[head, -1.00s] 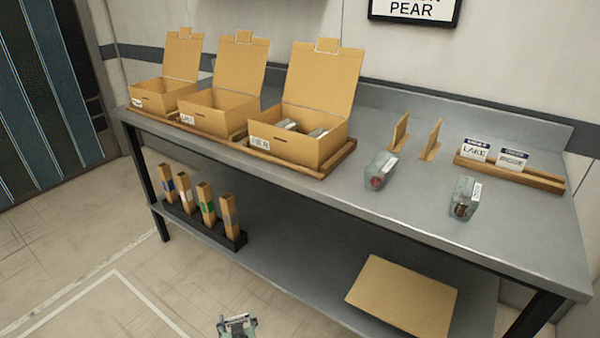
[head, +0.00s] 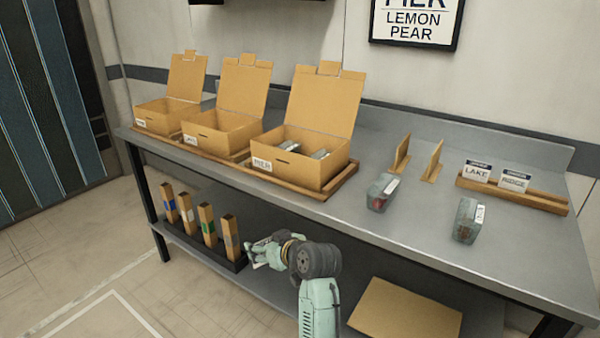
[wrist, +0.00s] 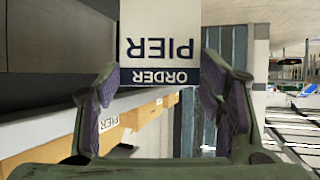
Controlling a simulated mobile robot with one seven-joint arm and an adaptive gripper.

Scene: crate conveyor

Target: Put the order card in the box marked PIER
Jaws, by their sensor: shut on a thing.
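My gripper (wrist: 160,84) is shut on a white order card (wrist: 160,36), which reads ORDER and PIER, upside down in the wrist view. In the head view my gripper (head: 260,254) is in front of the table, below the tabletop edge; the card is hard to make out there. The open box marked PIER (head: 318,174) stands on the tabletop, nearest of three boxes, its lid up at the back. Packs lie inside it. Its label also shows in the wrist view (wrist: 109,122). The gripper is apart from the box and lower than it.
Two other open boxes (head: 222,142) (head: 160,124) stand to the left. A wooden rack (head: 520,195) holds LAKE and RIDGE cards. Two packs (head: 383,192) (head: 468,220) and two wooden stands (head: 432,163) are on the tabletop. Wooden blocks (head: 208,226) and a cardboard sheet (head: 405,312) are on the lower shelf.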

